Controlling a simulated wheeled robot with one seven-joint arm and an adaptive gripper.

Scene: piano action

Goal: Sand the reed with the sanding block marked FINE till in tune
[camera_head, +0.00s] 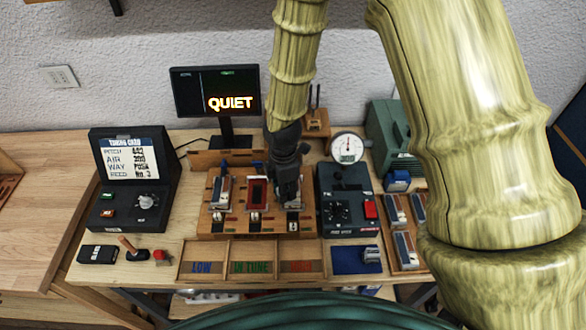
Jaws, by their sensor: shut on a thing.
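My gripper (288,190) points down over the right-hand station of the wooden fixture (258,227) in the middle of the bench. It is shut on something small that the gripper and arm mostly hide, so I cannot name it. A metal-topped piece (221,192) sits in the left station and a dark red one (257,192) in the middle station. I cannot tell which piece is the reed. Block-like pieces (396,210) lie in a wooden rack at the right, and another (372,254) is by the blue pad (347,262). No FINE marking is readable.
A monitor (216,92) reads QUIET. A tuning-card console (130,180) stands left, a dial gauge (347,148) and a black control box (345,200) right. Front trays (252,277) are labelled LOW and IN TUNE; the third label is unclear. My arm covers the right side.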

